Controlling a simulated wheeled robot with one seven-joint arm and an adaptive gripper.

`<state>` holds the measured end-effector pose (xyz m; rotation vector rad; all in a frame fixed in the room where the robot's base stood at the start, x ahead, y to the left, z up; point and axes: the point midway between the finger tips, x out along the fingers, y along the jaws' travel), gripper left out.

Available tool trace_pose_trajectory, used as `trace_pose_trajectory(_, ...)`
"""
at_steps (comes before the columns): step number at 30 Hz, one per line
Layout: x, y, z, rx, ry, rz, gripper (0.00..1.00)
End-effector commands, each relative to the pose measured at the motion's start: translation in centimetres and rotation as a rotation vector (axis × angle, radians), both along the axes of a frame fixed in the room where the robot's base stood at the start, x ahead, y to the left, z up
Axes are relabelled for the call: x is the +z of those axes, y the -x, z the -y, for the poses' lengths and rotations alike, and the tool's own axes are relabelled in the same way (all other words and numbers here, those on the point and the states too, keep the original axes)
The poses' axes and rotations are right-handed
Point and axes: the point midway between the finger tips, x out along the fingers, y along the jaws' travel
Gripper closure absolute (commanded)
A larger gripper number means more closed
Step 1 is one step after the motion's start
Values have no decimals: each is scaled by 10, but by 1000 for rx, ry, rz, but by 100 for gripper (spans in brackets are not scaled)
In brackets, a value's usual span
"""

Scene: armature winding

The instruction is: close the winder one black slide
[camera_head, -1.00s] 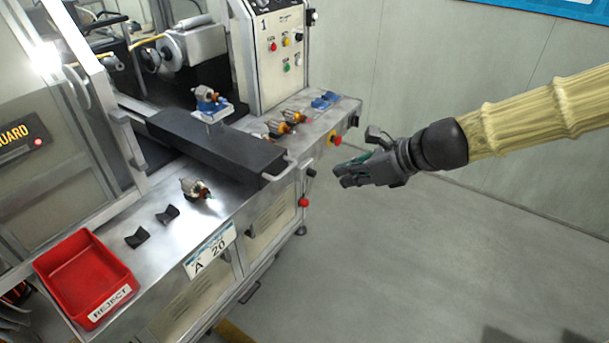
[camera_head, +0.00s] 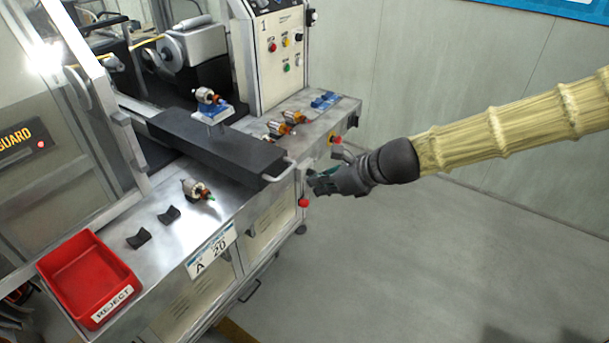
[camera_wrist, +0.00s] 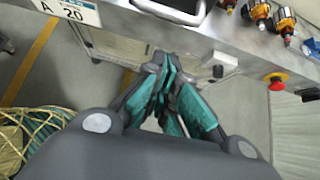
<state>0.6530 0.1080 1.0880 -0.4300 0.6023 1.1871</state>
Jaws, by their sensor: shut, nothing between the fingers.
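The black slide (camera_head: 235,153) of winder one is pulled out over the metal bench, toward its front edge. A blue cradle (camera_head: 213,114) with an armature (camera_head: 207,96) stands on it. A light metal handle (camera_head: 280,172) is on its front end; the handle also shows at the top of the wrist view (camera_wrist: 172,14). My gripper (camera_head: 312,184) is in front of the bench, just right of the handle and apart from it. Its fingers are together with nothing between them; they also show in the wrist view (camera_wrist: 163,68).
A red reject bin (camera_head: 80,270) and black pieces (camera_head: 139,238) lie on the bench at left. An armature (camera_head: 197,190) lies left of the slide; others (camera_head: 284,122) sit to its right. A red emergency button (camera_head: 334,140) is on the bench front. The floor at right is free.

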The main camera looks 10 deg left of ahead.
Motion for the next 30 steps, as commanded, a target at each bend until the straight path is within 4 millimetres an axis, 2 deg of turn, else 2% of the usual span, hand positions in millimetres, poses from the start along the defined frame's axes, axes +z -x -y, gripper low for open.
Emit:
trace_pose_trajectory(2, -5, -2, -5, -1, 0, -1, 100)
trace_pose_trajectory(6, 1, -8, -24, 0, 1, 0, 100)
trace_pose_trajectory(12, 3, -13, -39, -1, 0, -1, 100)
trace_pose_trajectory(30, 2, -17, -42, -9, 0, 0, 100)
